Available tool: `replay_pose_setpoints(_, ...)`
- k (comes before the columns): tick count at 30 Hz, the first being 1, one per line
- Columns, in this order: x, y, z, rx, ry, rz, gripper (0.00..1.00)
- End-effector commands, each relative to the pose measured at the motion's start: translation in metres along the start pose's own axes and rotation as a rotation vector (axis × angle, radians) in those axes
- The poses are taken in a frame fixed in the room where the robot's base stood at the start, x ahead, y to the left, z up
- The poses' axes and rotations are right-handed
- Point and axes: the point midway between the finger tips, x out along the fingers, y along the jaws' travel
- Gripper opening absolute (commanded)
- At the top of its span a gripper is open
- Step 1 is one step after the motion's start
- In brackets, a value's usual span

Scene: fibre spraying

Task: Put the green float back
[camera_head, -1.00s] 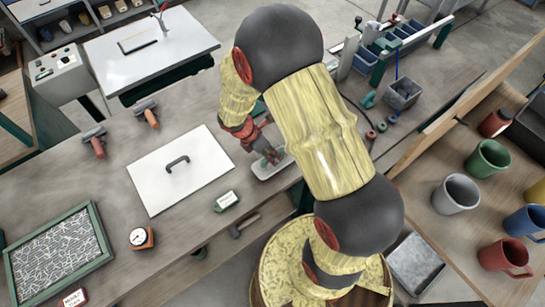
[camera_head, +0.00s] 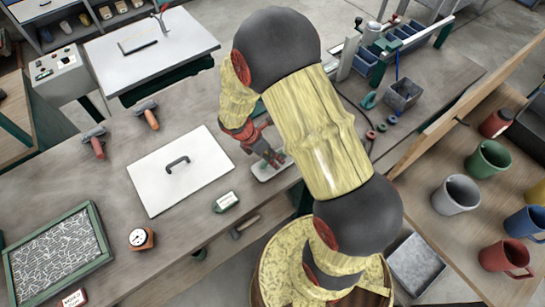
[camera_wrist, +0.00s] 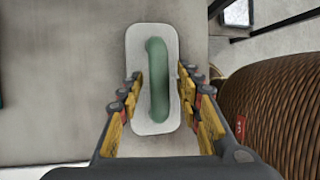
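The green float is a pale rounded plate (camera_wrist: 138,50) with a green handle (camera_wrist: 158,85) along its middle. It lies flat on the grey workbench, and its plate also shows in the head view (camera_head: 266,173), partly hidden by my gripper. My gripper (camera_wrist: 159,83) is over the float, with one finger on each side of the handle. The fingers are open, and a gap shows between each finger and the handle. In the head view my gripper (camera_head: 272,157) is low over the float. Whether the fingertips touch the plate cannot be told.
A white board (camera_head: 207,172) with a dark handle lies left of the float. A green-edged label (camera_head: 226,202) stands near the bench's front edge. A round dial (camera_head: 140,238) and a framed tray (camera_head: 96,230) are further left. A wicker drum (camera_wrist: 270,105) is right in the wrist view.

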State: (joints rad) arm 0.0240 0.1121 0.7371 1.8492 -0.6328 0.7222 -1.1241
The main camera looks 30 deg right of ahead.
Motion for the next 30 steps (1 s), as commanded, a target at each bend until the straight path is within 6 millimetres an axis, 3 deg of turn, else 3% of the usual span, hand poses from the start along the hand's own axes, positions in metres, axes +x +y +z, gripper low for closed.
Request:
replay_pose_setpoints(5, -0.010, 0.000, 0.002, 0.000, -0.001, 0.002, 0.35)
replay_pose_setpoints(18, -0.093, 0.000, 0.001, 0.000, -0.001, 0.002, 0.35)
replay_pose_setpoints(26, -0.120, 0.000, 0.001, 0.002, 0.000, 0.001, 0.35)
replay_pose_setpoints(30, -0.142, -0.005, 0.006, 0.086, 0.020, 0.031, 0.35)
